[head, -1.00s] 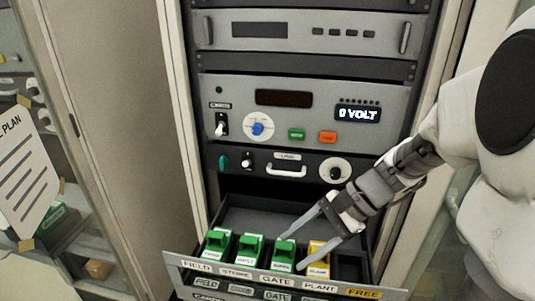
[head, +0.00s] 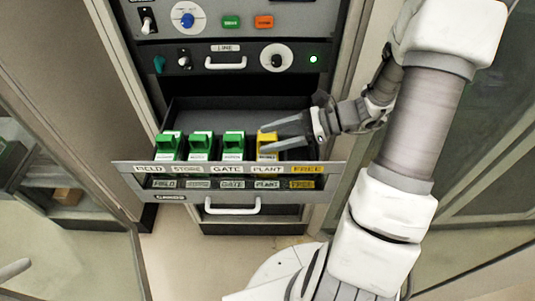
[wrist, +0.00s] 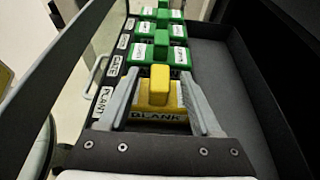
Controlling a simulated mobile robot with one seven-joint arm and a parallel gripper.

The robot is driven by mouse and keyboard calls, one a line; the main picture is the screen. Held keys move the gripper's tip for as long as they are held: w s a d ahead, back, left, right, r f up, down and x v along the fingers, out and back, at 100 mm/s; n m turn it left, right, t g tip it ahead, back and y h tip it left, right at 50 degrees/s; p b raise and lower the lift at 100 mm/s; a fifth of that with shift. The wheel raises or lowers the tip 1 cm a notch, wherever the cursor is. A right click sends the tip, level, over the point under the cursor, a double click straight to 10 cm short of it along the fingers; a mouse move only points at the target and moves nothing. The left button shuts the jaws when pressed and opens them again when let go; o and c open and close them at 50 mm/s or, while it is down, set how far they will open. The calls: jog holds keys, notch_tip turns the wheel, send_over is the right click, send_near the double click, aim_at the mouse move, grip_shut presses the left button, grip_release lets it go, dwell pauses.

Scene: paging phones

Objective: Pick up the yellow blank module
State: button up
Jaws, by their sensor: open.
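The yellow blank module (head: 267,146) stands in the open drawer (head: 225,168), in the slot behind the PLANT label. In the wrist view the yellow module (wrist: 159,92) shows a raised grip block and a BLANK label on its near side. My gripper (head: 263,135) reaches in from the right at the module. In the wrist view the two fingers of my gripper (wrist: 160,105) stand open, one on either side of the module. Whether either finger touches it, I cannot tell.
Several green modules (head: 200,145) stand in the slots to the left, behind FIELD, STORE and GATE. The FREE slot at the right end looks empty. The rack panel with a white LINE handle (head: 253,63) is above the drawer. A lower handle (head: 232,207) is below.

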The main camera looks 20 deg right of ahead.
jog(key=x, duration=0.4)
jog(key=shift+w+a+f, duration=0.1)
jog(key=shift+a, duration=0.1)
jog(key=shift+c, duration=0.3)
grip_shut()
dwell(1.0)
